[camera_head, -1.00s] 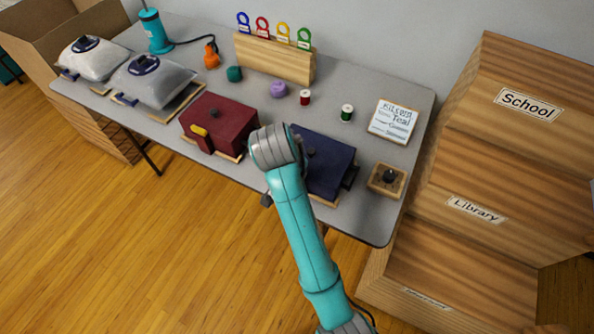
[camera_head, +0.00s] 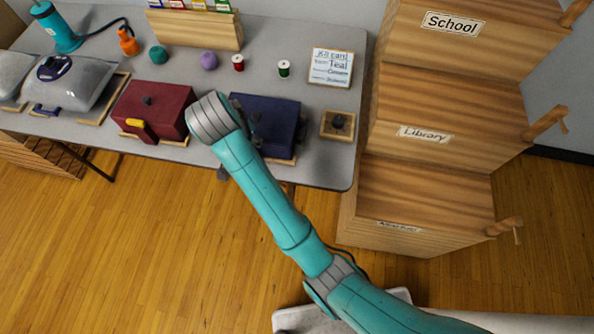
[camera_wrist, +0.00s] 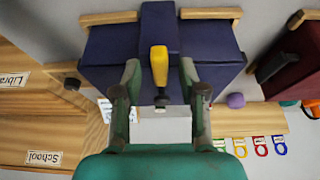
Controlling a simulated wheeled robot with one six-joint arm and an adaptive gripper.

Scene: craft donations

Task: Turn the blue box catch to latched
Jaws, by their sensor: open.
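The blue box (camera_head: 285,118) stands near the table's front edge, partly hidden by my arm in the head view. The wrist view also shows the blue box (camera_wrist: 108,45), with its yellow catch (camera_wrist: 159,66) lying lengthwise up and down the picture. My gripper (camera_wrist: 159,74) is open, with a finger on each side of the catch in that view and visible gaps between. I cannot tell whether the fingers are level with the catch in depth. A small dark knob (camera_wrist: 161,101) shows below the catch. In the head view the catch is hidden.
A red box (camera_head: 165,102) with its own yellow catch (camera_head: 140,128) stands left of the blue box. Spools and a card (camera_head: 331,68) stand behind. Wooden shelves (camera_head: 425,130) rise at the right.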

